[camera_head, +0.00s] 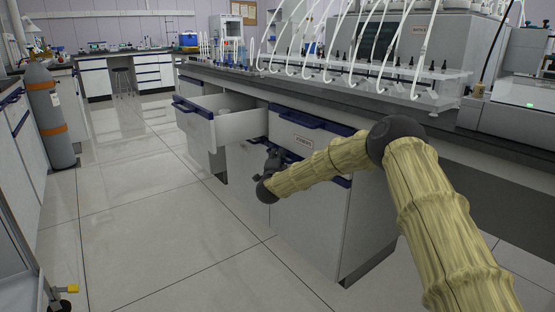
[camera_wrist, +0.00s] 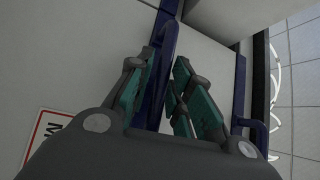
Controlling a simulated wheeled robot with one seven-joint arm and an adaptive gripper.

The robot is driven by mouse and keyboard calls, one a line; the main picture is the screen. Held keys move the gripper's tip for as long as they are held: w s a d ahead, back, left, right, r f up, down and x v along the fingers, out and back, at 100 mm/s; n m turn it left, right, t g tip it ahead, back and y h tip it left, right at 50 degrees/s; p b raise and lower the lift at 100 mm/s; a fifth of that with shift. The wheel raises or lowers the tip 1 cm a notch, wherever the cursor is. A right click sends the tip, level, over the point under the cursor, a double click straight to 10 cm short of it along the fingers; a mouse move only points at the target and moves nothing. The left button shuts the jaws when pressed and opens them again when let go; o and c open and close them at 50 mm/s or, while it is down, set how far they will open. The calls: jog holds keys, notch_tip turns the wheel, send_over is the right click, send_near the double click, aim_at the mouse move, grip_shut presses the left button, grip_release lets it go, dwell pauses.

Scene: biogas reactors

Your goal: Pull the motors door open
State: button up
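The motors door (camera_head: 300,215) is a pale cabinet front under the bench, behind my arm in the head view, and looks shut. In the wrist view a pale front (camera_wrist: 75,60) carries a red-edged label (camera_wrist: 45,135), of which only an "M" shows. A dark blue bar handle (camera_wrist: 167,45) runs between my gripper's fingers (camera_wrist: 165,90). The left finger is close against the handle; a gap shows beside the right finger. In the head view my gripper (camera_head: 273,161) is at the cabinet's upper left edge, and its fingers are too small to read.
An open drawer (camera_head: 240,124) juts out left of my gripper. A closed drawer (camera_head: 303,138) with a blue handle is above the door. The bench top (camera_head: 350,95) carries glassware and tubing. A gas cylinder (camera_head: 48,115) stands left. The tiled floor (camera_head: 165,235) in front is clear.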

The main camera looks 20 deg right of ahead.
grip_shut()
